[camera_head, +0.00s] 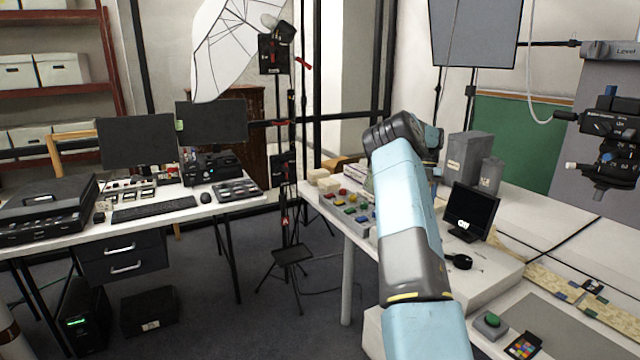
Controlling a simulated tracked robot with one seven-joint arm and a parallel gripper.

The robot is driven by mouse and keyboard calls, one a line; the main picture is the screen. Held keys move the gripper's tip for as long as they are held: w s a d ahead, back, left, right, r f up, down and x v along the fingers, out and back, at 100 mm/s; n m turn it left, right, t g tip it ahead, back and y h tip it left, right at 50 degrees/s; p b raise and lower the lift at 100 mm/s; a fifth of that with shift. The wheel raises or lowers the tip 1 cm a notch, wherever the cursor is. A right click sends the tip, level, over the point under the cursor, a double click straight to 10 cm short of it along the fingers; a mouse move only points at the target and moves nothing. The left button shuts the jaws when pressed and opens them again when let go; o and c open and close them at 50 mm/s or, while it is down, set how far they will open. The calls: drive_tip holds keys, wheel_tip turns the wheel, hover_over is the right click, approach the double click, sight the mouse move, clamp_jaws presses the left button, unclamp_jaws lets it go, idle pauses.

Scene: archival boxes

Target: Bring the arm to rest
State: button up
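My arm (412,240), light blue and grey, rises from the bottom edge and reaches forward over the right-hand table. Its far end bends at a dark grey joint (393,131), with a blue link partly showing behind it on the right. My gripper's fingers do not show; they are hidden behind the arm or turned away. I cannot tell whether it holds anything.
The right table holds grey archival boxes (468,158), a small monitor (470,211), and coloured items (351,203) left of my arm. A desk (180,212) with two monitors stands left. A light stand (290,254) stands between. Dark floor (255,325) is open in front.

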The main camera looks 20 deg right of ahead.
drive_tip(key=s+a+r+n+t, duration=0.2)
drive_tip(key=s+a+r+n, duration=0.5)
drive_tip(key=a+r+n, duration=0.4)
drive_tip(key=s+a+r+n+t, duration=0.3)
drive_tip(key=s+a+r+n, duration=0.3)
drive_tip(key=a+r+n, duration=0.6)
drive_tip(key=s+a+r+n+t+h, duration=0.1)
drive_tip(key=s+a+n+t+h, duration=0.1)
drive_tip(key=s+a+n, duration=0.85)
drive_tip(key=s+a+f+n+t, duration=0.1)
drive_tip(key=s+a+f+n, duration=0.1)
drive_tip(key=s+a+n, duration=0.3)
drive_tip(key=s+a+f+n+t, duration=0.1)
drive_tip(key=s+a+f+n, duration=0.1)
drive_tip(key=s+a+n, duration=0.3)
drive_tip(key=s+a, duration=0.2)
drive_tip(key=s, duration=0.2)
drive_tip(key=shift+s+a+f+h, duration=0.15)
drive_tip(key=shift+s+f+h, duration=0.15)
drive_tip(key=shift+s+h, duration=0.1)
drive_tip(key=shift+c, duration=0.7)
